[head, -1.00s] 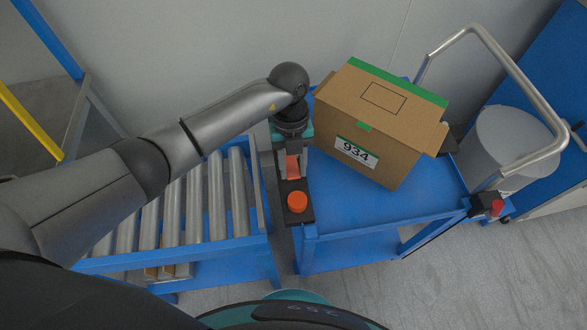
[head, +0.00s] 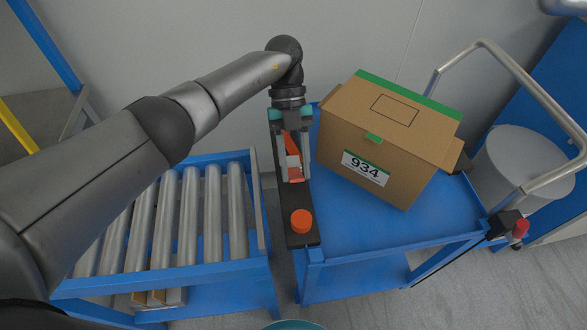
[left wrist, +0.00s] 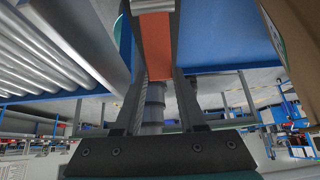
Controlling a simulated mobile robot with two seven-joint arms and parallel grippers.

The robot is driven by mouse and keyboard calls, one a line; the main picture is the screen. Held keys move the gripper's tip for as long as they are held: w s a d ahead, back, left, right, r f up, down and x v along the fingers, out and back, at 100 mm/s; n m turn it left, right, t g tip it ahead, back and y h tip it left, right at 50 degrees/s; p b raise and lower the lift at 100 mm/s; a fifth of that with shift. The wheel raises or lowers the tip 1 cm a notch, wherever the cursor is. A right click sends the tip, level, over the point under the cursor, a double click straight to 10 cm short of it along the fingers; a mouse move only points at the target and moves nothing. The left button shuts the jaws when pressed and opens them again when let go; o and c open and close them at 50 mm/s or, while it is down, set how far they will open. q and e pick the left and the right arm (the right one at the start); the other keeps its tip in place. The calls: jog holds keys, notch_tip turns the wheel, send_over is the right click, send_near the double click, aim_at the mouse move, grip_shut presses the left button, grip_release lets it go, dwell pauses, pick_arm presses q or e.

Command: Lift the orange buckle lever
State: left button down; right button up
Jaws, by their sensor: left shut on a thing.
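The orange buckle lever (head: 291,144) stands up from a black base plate (head: 282,223) between the roller conveyor and the blue cart. It also shows in the left wrist view (left wrist: 157,45) as an orange strip between the fingers. My left gripper (head: 294,172) comes down from above and is shut on the lever; the fingers hide part of it. A round orange knob (head: 301,221) sits on the near end of the same base plate, apart from the gripper. My right gripper is not in view.
A cardboard box marked 934 (head: 385,137) stands on the blue cart (head: 345,225), close to the right of the gripper. The roller conveyor (head: 190,215) lies to the left. A metal handle (head: 500,60) and a grey drum (head: 525,160) are at the right.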

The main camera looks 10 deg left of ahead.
pick_arm(q)
jog(key=shift+a+f, duration=0.4)
jog(key=shift+a, duration=0.05)
jog(key=shift+c, duration=2.4)
grip_release()
jog(key=shift+s, duration=0.15)
jog(key=shift+d+r, duration=0.1)
jog(key=shift+w+r, duration=0.25)
jog(key=shift+r, duration=0.05)
jog(key=a+v, duration=0.1)
jog(key=v, duration=0.5)
jog(key=shift+r, duration=0.35)
